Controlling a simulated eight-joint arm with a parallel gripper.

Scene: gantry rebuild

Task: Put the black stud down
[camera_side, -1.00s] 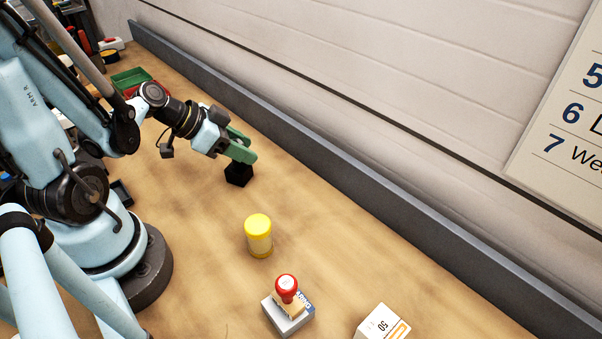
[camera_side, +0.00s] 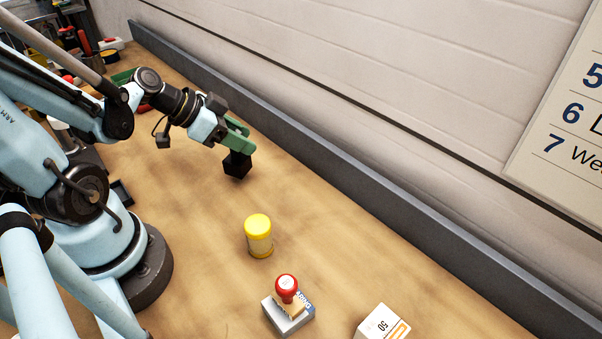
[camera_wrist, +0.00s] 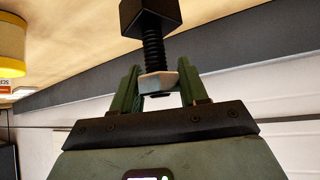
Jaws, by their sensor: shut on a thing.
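The black stud has a square black block (camera_side: 237,165) at its end, which hangs below my green gripper (camera_side: 238,140) in the side view. In the wrist view the block (camera_wrist: 150,15) leads into a black threaded shank and a pale hex nut. My gripper (camera_wrist: 157,82) is shut on the stud near this nut. The block looks close above the bench; I cannot tell whether it touches.
A yellow-capped jar (camera_side: 258,235) stands in front of the stud on the wooden bench. Beyond it are a red-knobbed stamp (camera_side: 287,290) and a white box (camera_side: 382,323). A grey rail (camera_side: 330,160) runs along the wall. The bench around the stud is mostly clear.

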